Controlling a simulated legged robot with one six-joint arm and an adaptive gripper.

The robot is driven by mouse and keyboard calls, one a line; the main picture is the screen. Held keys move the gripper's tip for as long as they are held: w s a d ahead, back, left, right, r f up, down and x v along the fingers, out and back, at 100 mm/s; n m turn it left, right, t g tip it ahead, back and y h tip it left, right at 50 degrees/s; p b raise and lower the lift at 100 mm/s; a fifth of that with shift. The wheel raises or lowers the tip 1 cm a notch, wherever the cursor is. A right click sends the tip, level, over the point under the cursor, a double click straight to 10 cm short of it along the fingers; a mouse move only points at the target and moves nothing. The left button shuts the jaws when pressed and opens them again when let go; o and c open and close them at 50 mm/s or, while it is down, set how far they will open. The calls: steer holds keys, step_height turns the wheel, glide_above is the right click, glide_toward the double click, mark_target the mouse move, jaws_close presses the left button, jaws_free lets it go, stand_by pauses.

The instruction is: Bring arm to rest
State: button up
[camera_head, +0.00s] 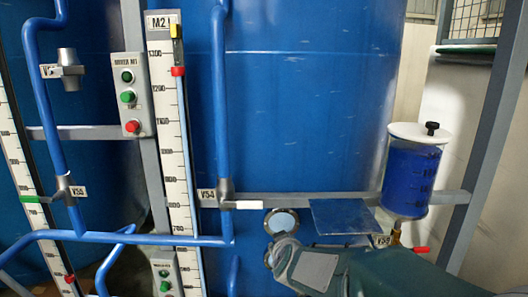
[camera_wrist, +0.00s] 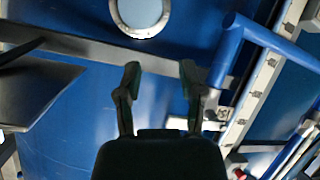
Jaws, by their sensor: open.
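My gripper (camera_wrist: 160,78) shows in the wrist view with its two dark fingers spread apart and nothing between them. It is in front of the blue tank (camera_wrist: 75,130), near a grey horizontal rail. In the head view my arm reaches in from the lower right, its end close below a round sight glass (camera_head: 283,222). The fingers cannot be made out in that view. The same kind of round glass shows at the top of the wrist view (camera_wrist: 140,12).
A blue-filled vessel (camera_head: 410,180) with a white lid stands right of my arm, above a red-handled valve (camera_head: 420,250). A flat blue plate (camera_head: 341,216) juts out beside the sight glass. Blue pipes (camera_head: 222,120), the M2 gauge (camera_head: 170,130) and a button box (camera_head: 131,95) are left.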

steer(key=s+d+r+m+g, duration=0.1)
steer(key=s+d, duration=0.4)
steer(key=s, duration=1)
steer(key=s+d+r+m+g+h, duration=0.1)
steer(key=s+d+m+g, duration=0.3)
steer(key=s, duration=1.1)
steer(key=shift+d+g, duration=1)
steer(key=shift+d, duration=0.1)
